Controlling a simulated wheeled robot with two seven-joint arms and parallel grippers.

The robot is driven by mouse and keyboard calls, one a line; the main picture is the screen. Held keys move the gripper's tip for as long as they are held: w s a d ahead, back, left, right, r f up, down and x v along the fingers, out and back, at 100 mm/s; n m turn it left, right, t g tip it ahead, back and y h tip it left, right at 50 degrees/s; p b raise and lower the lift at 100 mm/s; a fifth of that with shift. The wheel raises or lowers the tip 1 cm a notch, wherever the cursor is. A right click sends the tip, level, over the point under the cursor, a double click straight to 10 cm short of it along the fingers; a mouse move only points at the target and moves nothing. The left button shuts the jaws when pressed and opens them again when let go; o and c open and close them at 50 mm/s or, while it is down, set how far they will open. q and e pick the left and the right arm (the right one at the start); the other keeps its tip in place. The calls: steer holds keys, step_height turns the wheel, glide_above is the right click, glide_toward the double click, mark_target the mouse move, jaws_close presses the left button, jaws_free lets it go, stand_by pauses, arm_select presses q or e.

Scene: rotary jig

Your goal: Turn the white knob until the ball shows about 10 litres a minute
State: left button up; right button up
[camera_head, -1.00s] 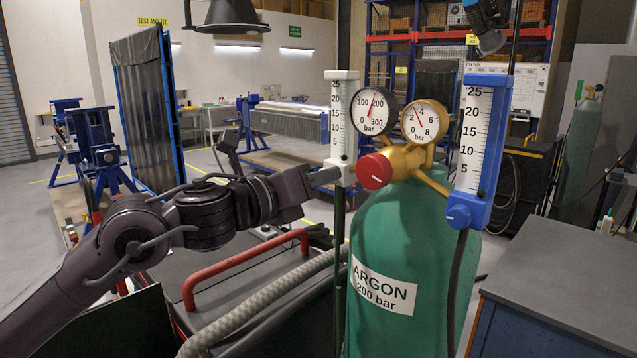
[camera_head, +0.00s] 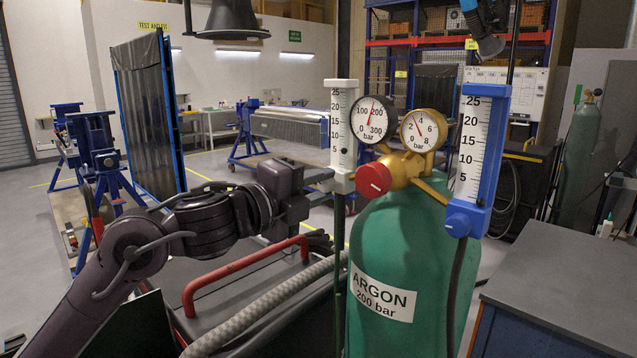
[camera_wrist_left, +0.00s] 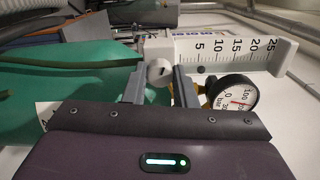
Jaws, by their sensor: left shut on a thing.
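The white flowmeter (camera_head: 341,125) stands upright left of the gauges, with a scale from 5 to 25. It lies sideways in the left wrist view (camera_wrist_left: 230,52). Its white knob (camera_wrist_left: 158,73), with a small dark mark, sits between the two fingers of my left gripper (camera_head: 322,181). My left gripper is shut on the knob, which is mostly hidden in the head view. My right gripper is not in view.
A green argon cylinder (camera_head: 405,245) stands below, with a red knob (camera_head: 373,180) and two round gauges (camera_head: 373,119) close to the flowmeter. A blue flowmeter (camera_head: 478,150) stands to the right. A red rail (camera_head: 240,270) and a grey hose (camera_head: 265,307) lie below my left arm.

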arm_select(q)
steer(key=n+p, duration=0.2)
steer(key=n, duration=0.2)
steer(key=shift+r+n, duration=0.1)
steer(key=shift+n, duration=0.3)
steer(key=n+p, duration=0.2)
steer(key=n, duration=0.2)
steer(key=shift+n+p, duration=0.3)
steer(key=shift+p, duration=0.1)
steer(key=shift+n, duration=0.3)
steer(key=shift+f, duration=0.2)
steer(key=o, duration=1)
steer(key=shift+a, duration=0.1)
